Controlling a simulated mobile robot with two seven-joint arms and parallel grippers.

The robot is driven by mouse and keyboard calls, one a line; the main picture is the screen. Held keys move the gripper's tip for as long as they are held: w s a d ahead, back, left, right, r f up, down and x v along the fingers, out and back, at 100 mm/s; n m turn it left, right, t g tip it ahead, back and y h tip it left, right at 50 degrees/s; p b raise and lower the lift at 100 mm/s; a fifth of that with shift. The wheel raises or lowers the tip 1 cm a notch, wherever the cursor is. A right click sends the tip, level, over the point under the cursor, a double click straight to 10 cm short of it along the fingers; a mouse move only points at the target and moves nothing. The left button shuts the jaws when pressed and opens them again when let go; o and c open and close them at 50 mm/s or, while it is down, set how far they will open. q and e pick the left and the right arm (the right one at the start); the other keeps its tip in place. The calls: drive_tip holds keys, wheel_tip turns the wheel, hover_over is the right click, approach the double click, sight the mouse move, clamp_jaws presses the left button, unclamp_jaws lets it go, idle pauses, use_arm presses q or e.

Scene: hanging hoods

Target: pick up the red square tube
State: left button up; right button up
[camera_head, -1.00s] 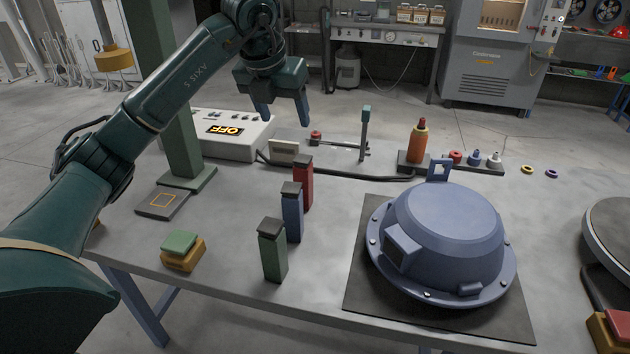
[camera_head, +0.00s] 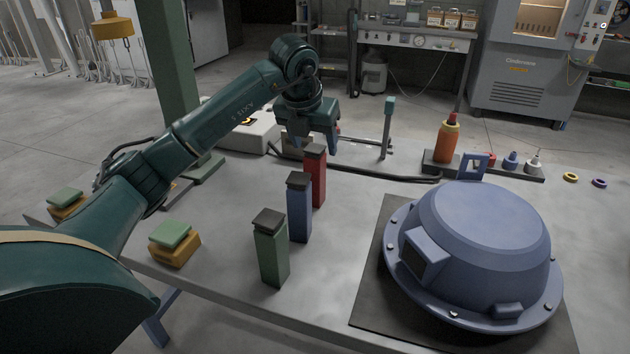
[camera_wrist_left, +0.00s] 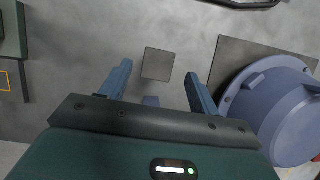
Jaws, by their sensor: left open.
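The red square tube (camera_head: 315,180) stands upright on the table with a dark cap, the farthest of three tubes in a row. The blue tube (camera_head: 299,212) is just in front and partly covers it; the green tube (camera_head: 271,255) is nearest. My left gripper (camera_head: 314,147) points down with fingers apart and empty, near the red tube's top in the head view; the depth gap is hard to judge. In the left wrist view, a dark square top (camera_wrist_left: 158,64) shows ahead of the open fingers, with no red visible. My right gripper is not in view.
A large blue dome housing (camera_head: 480,240) on a dark mat (camera_head: 372,310) fills the right. A black cable (camera_head: 365,176) runs behind the tubes. A green post (camera_head: 166,70) stands at left. A stacked green and orange block (camera_head: 172,245) lies front left.

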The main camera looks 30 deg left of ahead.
sight(315, 148)
use_arm(q)
drive_tip(key=x, duration=0.5)
drive_tip(key=shift+w+a, duration=0.15)
drive_tip(key=shift+a, duration=0.1)
clamp_jaws()
idle(0.4)
